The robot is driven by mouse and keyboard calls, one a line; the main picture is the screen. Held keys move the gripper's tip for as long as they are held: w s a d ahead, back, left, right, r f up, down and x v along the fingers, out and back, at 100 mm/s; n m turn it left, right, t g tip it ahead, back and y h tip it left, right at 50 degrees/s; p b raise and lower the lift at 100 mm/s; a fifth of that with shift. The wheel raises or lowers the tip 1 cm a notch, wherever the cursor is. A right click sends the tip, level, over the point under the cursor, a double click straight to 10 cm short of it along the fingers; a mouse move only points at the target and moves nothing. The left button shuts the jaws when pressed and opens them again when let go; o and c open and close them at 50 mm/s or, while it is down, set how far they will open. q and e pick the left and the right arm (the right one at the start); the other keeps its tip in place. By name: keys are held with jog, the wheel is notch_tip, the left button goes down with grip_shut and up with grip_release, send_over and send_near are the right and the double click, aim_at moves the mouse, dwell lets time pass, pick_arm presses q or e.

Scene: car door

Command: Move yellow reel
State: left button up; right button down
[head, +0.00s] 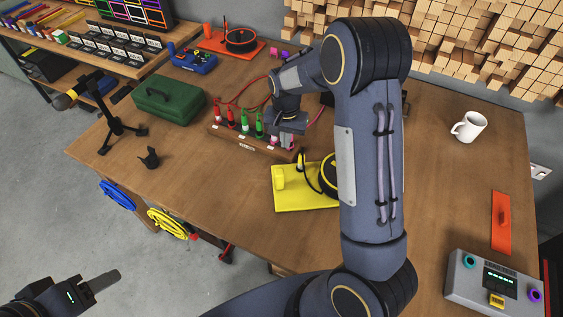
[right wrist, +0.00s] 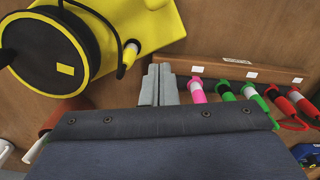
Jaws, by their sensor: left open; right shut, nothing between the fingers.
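The yellow reel stands on the workbench; its yellow base (head: 300,203) shows beside my right arm, which hides part of its black drum. A plug with a yellow collar (right wrist: 130,55) is attached to the base. My right gripper (head: 289,143) is shut and empty over the plug rack; its fingertips (right wrist: 159,72) are close to the pink plug (right wrist: 197,90), and I cannot tell whether they touch. My left gripper (head: 108,279) is open and empty, low at the left, off the bench.
The wooden plug rack (head: 228,137) holds several coloured plugs. A green case (head: 168,103), a black stand (head: 115,125), an orange reel (head: 237,42), a white mug (head: 469,127) and a grey control box (head: 480,283) are around. Coils (head: 168,223) hang on the bench's front side.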

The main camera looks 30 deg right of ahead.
aim_at(279, 174)
notch_tip(279, 174, down, 6)
jog(key=shift+s+r+p, duration=0.1)
jog(key=shift+p, duration=0.25)
jog(key=shift+s+a+p, duration=0.65)
jog(key=shift+s+a, duration=0.4)
jog(key=shift+s, duration=0.15)
jog(key=shift+s+a, duration=0.2)
jog(key=shift+s+a, duration=0.1)
jog(key=s+a, duration=0.1)
jog(key=s+a+b, duration=0.1)
jog(key=s, duration=0.1)
jog(key=shift+a+f, duration=0.2)
jog(key=shift+a, duration=0.05)
jog(key=shift+s+a, duration=0.15)
jog(key=shift+a, duration=0.05)
jog(key=shift+d+r, duration=0.1)
jog(key=shift+d, duration=0.05)
